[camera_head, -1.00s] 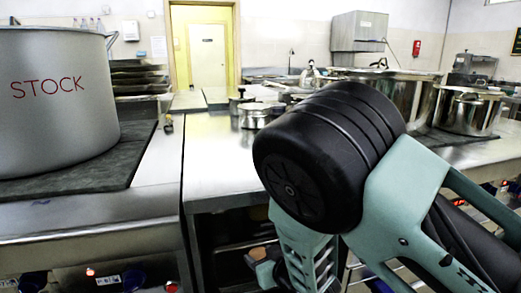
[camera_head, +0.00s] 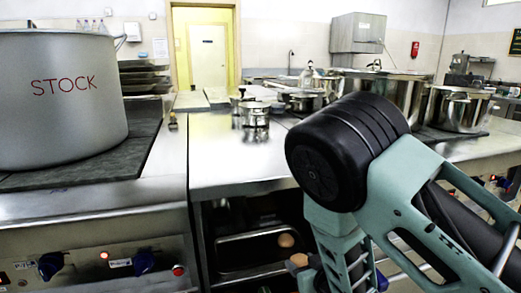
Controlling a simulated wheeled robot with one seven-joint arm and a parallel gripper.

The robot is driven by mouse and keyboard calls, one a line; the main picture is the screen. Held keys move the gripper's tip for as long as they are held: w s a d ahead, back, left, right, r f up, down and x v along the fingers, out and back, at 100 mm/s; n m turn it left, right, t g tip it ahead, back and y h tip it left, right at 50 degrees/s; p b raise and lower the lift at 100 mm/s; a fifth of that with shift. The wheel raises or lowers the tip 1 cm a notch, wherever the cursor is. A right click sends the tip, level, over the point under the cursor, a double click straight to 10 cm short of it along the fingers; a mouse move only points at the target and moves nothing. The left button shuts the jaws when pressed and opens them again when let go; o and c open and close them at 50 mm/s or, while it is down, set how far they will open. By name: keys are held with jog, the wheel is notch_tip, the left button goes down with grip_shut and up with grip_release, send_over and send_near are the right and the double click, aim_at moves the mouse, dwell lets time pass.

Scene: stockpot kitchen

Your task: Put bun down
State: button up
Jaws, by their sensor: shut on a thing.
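A brown bun (camera_head: 299,260) shows at the lower middle, beside my teal arm. My gripper (camera_head: 303,270) is only partly in view there, dark and small, and it is shut on this bun. A second brown bun (camera_head: 286,240) lies a little farther back, in a dark tray (camera_head: 240,250) on the shelf under the steel counter. The held bun is near the tray's right side; I cannot tell whether it touches the tray. My arm hides the space to the right of it.
The steel counter (camera_head: 225,165) is above the shelf, its front edge close to my arm. A large STOCK pot (camera_head: 60,110) stands at left on a dark cooktop, with knobs below. Small steel pots (camera_head: 255,115) and larger stockpots (camera_head: 460,110) stand farther back.

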jog(key=d+f+m+t+h, duration=0.1)
jog(key=d+f+m+h, duration=0.1)
jog(key=d, duration=0.9)
jog(key=d+f+m+h, duration=0.2)
jog(key=d+h, duration=0.1)
jog(key=d, duration=0.8)
jog(key=s+r+p, duration=0.2)
jog(key=r+p, duration=0.8)
jog(key=r, duration=0.1)
jog(key=s+r+p, duration=0.3)
jog(key=r+p, duration=0.8)
jog(key=r, duration=0.1)
jog(key=shift+a+r, duration=0.25)
jog(key=shift+a, duration=0.05)
